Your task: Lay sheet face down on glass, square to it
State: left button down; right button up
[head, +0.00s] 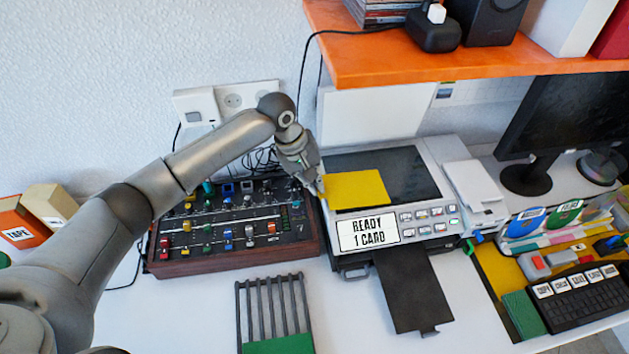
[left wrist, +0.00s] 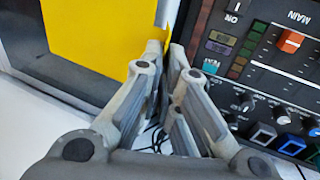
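The yellow sheet (head: 357,187) lies on the front left part of the scanner's dark glass (head: 405,165), roughly in line with its edges. Its upper side is plain; the underside is hidden. Dark glass shows behind it and to its right. My left gripper (head: 320,188) is at the sheet's left edge. The left finger overlaps the edge of the yellow sheet (left wrist: 95,35); contact is unclear. My right gripper is not in view.
The scanner's lid (head: 375,113) stands open behind the glass. A sign on its front (head: 367,233) reads "READY 1 CARD". A mixer (head: 235,225) stands close on the left. An orange shelf (head: 470,58) overhangs the back. A wire rack (head: 272,310) stands in front.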

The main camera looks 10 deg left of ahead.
pick_arm(q)
jog(key=shift+f, duration=0.1)
dwell(0.4)
jog(key=c, duration=1.6)
grip_release()
jog(key=shift+o, duration=0.2)
jog(key=v, duration=1.2)
